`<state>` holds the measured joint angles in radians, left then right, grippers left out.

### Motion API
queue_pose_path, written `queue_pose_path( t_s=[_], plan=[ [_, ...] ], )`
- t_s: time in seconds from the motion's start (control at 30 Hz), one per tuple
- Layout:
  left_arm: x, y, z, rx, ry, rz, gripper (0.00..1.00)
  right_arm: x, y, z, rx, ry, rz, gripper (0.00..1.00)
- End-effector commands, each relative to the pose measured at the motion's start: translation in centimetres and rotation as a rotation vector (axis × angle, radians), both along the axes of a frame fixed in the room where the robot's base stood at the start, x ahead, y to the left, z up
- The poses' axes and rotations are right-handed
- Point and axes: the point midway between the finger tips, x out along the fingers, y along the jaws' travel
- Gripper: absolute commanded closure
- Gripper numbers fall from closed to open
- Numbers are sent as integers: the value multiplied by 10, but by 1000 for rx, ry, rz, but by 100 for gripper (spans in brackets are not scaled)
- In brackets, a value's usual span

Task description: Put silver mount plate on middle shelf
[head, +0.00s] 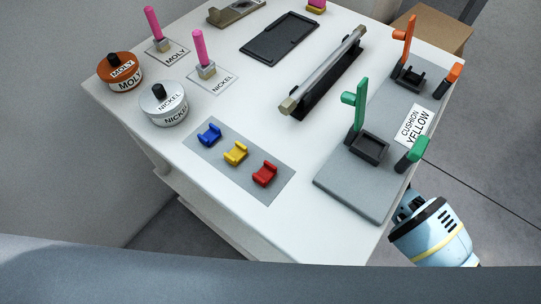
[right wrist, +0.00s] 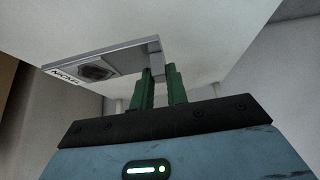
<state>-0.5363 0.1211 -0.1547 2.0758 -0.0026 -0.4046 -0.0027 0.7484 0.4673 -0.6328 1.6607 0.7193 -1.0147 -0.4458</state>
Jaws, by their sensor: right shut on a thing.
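In the right wrist view, my right gripper (right wrist: 161,88) is shut on the upright grey tab of a flat silver-grey plate (right wrist: 128,59). The plate has a dark square patch and a NICKEL label on its edge. It is beside and left of the green fingers, close to a broad white surface (right wrist: 195,30); I cannot tell whether they touch. In the head view, only part of my right arm shows at the lower right, beyond the table edge; its fingers and the plate are hidden. A lower shelf edge (head: 205,208) shows under the white table. My left gripper is not in view.
The table (head: 235,120) carries an orange MOLY jar (head: 120,72), a silver NICKEL jar (head: 163,104), pink-handled blocks, small coloured clips, a black tray (head: 280,38) and a metal bar (head: 325,70). A grey board (head: 345,194) with green and orange clamps is at the right edge.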

Motion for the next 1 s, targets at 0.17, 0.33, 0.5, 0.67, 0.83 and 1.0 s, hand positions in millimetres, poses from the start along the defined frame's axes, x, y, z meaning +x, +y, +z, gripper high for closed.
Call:
queue_pose_path(
  t_s=[0.17, 0.33, 0.5, 0.67, 0.83, 1.0],
  plan=[
    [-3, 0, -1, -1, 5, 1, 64, 1, 0, 2, 1, -5, 0, 100],
    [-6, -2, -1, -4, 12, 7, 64, 1, 0, 2, 2, -4, 0, 100],
    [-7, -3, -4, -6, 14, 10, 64, 1, 0, -9, 1, -1, -1, 100],
    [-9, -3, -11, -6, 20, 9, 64, 0, 0, -36, 2, 1, -3, 100],
    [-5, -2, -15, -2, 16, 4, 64, 1, 1, -57, 1, -1, -1, 100],
    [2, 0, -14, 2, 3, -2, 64, 2, 1, -61, 2, -6, 0, 100]
  ],
)
